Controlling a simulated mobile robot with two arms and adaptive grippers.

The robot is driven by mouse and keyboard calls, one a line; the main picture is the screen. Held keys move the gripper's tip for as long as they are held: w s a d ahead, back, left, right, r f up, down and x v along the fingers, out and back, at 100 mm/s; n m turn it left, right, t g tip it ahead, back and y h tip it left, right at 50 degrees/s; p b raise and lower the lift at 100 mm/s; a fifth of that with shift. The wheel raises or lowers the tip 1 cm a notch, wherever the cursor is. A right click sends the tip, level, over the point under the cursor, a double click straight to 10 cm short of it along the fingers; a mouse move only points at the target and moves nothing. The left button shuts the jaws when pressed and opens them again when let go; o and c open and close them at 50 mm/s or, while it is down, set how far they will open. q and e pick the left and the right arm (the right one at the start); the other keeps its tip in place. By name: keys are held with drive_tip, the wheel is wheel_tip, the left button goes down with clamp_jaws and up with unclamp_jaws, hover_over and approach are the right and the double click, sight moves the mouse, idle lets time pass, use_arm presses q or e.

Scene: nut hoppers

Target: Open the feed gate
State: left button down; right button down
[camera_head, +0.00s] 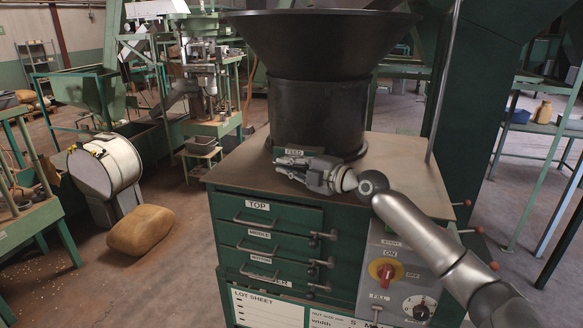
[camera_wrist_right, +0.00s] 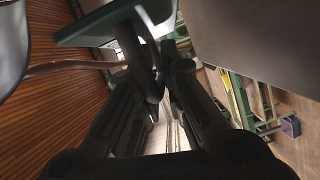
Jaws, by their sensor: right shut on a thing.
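The black hopper (camera_head: 318,110) stands on top of the green cabinet. A green plate marked FEED (camera_head: 293,151) is at the foot of the hopper's front. My right gripper (camera_head: 285,166) lies just below and in front of this plate. In the right wrist view, a dark bent handle (camera_wrist_right: 140,50) hangs under a green plate (camera_wrist_right: 98,24) and runs between my fingers (camera_wrist_right: 160,78). My right gripper is shut on this handle. The gate opening itself is hidden. My left gripper is not in view.
The cabinet top (camera_head: 400,160) has bare room to the right of the hopper. Its front holds drawers (camera_head: 265,222) with latches and a control panel (camera_head: 395,275) with a red knob. A thin upright pole (camera_head: 441,85) stands behind my right arm. A filled sack (camera_head: 140,230) lies on the floor at left.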

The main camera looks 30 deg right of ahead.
drive_tip(key=shift+f, duration=0.1)
drive_tip(key=c, duration=1.9)
unclamp_jaws()
drive_tip(key=shift+o, duration=0.3)
drive_tip(key=shift+w+d, duration=0.1)
drive_tip(key=shift+s+d, duration=0.15)
drive_tip(key=shift+s, duration=0.15)
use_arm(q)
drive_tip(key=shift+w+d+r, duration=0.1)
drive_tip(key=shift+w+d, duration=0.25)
use_arm(e)
drive_tip(key=v, duration=1.1)
drive_tip(key=shift+s, duration=0.2)
